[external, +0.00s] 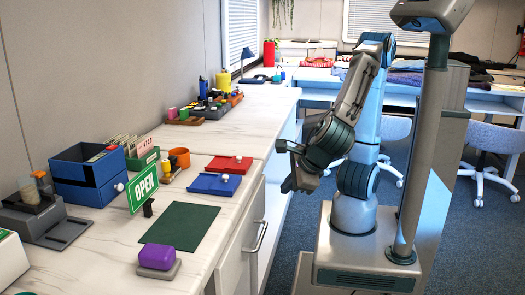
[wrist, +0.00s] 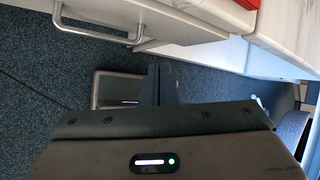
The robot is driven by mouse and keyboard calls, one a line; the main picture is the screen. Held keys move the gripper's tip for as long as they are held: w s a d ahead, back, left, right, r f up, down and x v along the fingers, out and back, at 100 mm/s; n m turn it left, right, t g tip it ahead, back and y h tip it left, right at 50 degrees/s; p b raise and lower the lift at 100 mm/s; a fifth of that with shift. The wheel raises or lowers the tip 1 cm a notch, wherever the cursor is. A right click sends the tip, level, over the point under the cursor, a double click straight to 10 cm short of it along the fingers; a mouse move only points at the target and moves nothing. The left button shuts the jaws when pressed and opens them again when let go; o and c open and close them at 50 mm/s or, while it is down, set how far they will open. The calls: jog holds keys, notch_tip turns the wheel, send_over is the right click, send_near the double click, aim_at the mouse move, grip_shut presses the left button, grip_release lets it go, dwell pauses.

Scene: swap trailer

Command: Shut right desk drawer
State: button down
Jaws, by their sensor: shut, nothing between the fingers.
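A white front panel (external: 240,243) with a metal bar handle (external: 260,235) is on the aisle side of the desk, below the white marble-look top. A bar handle (wrist: 95,32) also shows at the upper left of the wrist view. My gripper (external: 289,187) is in the aisle, beyond the handle and to its right in the external view, apart from it and empty. In the wrist view its fingers (wrist: 157,85) are together, pointing over the blue carpet, to the right of and below the handle.
On the desk top are a red tray (external: 229,165), a blue tray (external: 214,184), a green mat (external: 180,223), a purple block (external: 157,256) and an OPEN sign (external: 143,188). Chairs (external: 490,137) stand at the far right. The carpet (external: 285,235) between desk and my base is clear.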

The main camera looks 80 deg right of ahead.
jog(key=s+a+f+n+t+h+b, duration=0.1)
jog(key=a+f+n+t, duration=0.3)
jog(key=a+n+t, duration=0.25)
jog(key=n+t+y+b, duration=0.1)
jog(key=n+t+y, duration=0.4)
jog(key=n, duration=0.2)
send_near(234, 245)
jog(key=w+b, duration=0.1)
jog(key=w, duration=0.1)
jog(key=w+b, duration=0.4)
jog(key=shift+d+f, duration=0.15)
jog(key=shift+f, duration=0.25)
jog(key=shift+w+r, duration=0.15)
jog(key=shift+w, duration=0.3)
jog(key=shift+w+r, duration=0.1)
jog(key=shift+w, duration=0.15)
jog(key=shift+w+p, duration=1.35)
jog(key=shift+w, duration=0.6)
jog(key=shift+s+r, duration=0.1)
